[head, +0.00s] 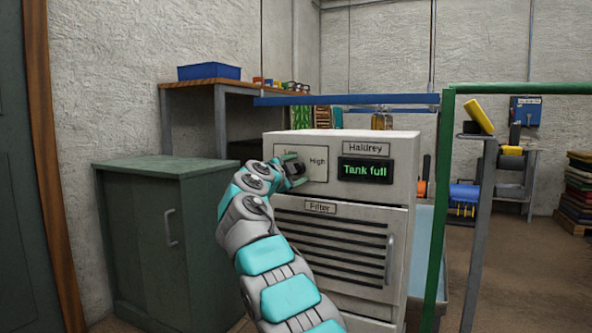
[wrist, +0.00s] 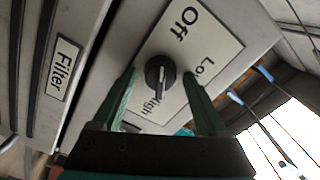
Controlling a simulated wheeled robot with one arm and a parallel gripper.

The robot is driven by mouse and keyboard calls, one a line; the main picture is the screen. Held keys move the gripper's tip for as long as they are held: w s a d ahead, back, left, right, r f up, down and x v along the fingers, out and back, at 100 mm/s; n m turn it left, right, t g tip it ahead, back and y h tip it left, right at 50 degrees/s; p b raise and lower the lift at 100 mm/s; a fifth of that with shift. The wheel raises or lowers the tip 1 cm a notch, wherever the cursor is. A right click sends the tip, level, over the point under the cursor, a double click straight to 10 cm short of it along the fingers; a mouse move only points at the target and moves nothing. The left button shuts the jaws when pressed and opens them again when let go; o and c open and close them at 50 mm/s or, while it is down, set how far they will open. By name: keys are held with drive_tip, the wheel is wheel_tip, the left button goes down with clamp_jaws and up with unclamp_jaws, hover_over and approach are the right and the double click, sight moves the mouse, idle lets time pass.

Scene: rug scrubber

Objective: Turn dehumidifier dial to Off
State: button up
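The dehumidifier (head: 350,210) is a pale cabinet with a "Tank full" display (head: 365,170). Its dial (wrist: 160,74) is a dark round knob with a raised grip and a pale mark, on a white plate (wrist: 205,35) lettered Off, Low and High. In the wrist view, the grip's long end points down, towards High. My gripper (wrist: 160,76) is open, with one green finger on each side of the dial; gaps show between fingers and knob. In the head view, my gripper (head: 293,172) is at the plate and hides the dial and the Off label.
A green cabinet (head: 165,240) stands left of the dehumidifier. A green-framed rack (head: 437,210) stands close on its right. A bench with a blue bin (head: 209,71) is behind. The Filter door (head: 340,250) with its vertical handle is below the dial. Open floor lies at the right.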

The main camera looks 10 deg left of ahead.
clamp_jaws()
idle(0.4)
